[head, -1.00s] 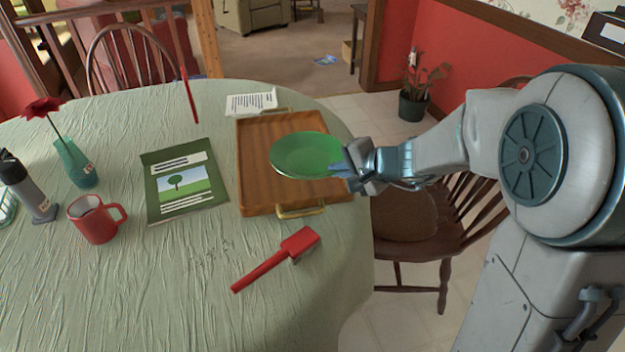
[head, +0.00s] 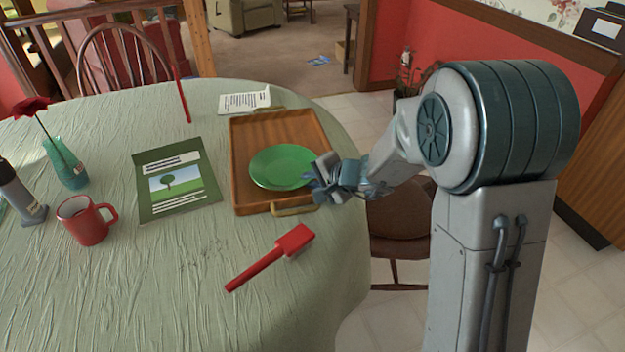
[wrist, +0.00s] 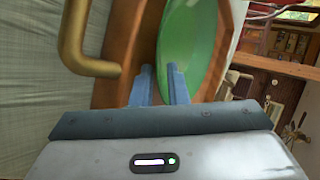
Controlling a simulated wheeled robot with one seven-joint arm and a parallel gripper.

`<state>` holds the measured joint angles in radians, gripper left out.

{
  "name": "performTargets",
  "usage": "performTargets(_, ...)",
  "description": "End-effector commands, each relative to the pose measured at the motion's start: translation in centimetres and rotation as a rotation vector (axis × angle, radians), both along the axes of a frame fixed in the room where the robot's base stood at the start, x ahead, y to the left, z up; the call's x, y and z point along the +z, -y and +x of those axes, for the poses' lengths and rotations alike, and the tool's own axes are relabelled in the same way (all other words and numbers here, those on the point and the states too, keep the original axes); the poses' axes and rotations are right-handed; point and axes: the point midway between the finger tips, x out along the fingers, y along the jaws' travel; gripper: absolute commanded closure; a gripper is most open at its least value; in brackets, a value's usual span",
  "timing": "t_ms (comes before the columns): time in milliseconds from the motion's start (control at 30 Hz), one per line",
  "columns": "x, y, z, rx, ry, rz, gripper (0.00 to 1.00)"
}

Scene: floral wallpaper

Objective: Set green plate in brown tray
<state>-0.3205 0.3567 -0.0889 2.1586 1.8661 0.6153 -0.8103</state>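The green plate (head: 280,166) is over the right part of the brown tray (head: 243,190) in the head view, inside the tray's outline. It looks low and close to the tray floor; whether all of it touches is unclear. My gripper (head: 312,184) is at the plate's right rim, near the tray's near right corner. In the wrist view, the two blue fingers (wrist: 161,85) stand apart with a visible gap, and the plate's rim (wrist: 190,45) lies between and beyond them. The tray's wall (wrist: 122,45) and its gold handle (wrist: 84,45) are to their left.
A green booklet (head: 176,185) lies left of the tray, with a red mug (head: 84,220) further left. A printed sheet (head: 244,102) lies behind. A wooden chair (head: 400,225) stands at the table's right.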

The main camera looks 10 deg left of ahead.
Motion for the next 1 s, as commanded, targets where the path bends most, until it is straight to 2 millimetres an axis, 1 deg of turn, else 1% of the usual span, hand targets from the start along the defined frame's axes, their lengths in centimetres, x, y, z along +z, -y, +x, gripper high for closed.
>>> performTargets(267,0.1,0.1,0.0,0.0,0.0,0.0,0.86)
performTargets(367,0.4,0.4,-0.2,0.0,0.001,-0.001,0.86)
performTargets(533,1.9,2.0,-1.3,-0.002,0.004,0.001,0.86)
performTargets(800,5.1,5.6,-3.9,-0.002,0.004,0.001,0.86)
performTargets(1000,6.6,7.4,-5.2,-0.001,0.003,0.001,0.86)
